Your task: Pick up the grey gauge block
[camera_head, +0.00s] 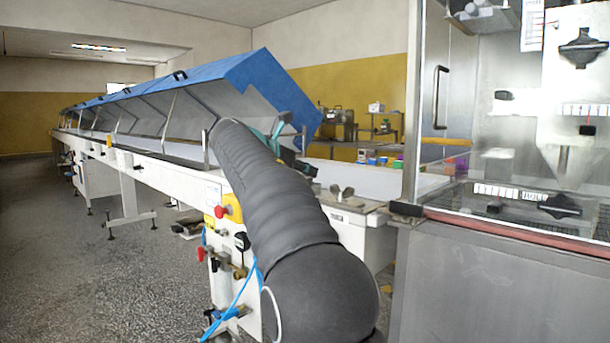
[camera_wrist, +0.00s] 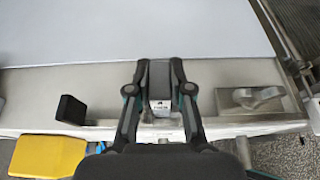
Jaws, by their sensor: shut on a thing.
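The grey gauge block (camera_wrist: 159,78) is in the middle of the wrist view, a dark grey upper face with a small pale printed patch on its near end. My gripper (camera_wrist: 160,66) has one finger on each side of it and is shut on it. The block appears over the pale metal ledge beside the white belt; I cannot tell whether it touches the ledge. In the head view my own dark arm covers the middle, and I cannot make out the block there.
A metal clamp (camera_wrist: 250,98) sits on the ledge to the right, a black knob (camera_wrist: 71,109) and a yellow part (camera_wrist: 48,156) to the left. The white belt (camera_wrist: 120,30) beyond is clear. A raised blue cover (camera_head: 215,70) and a steel machine (camera_head: 500,270) flank my arm.

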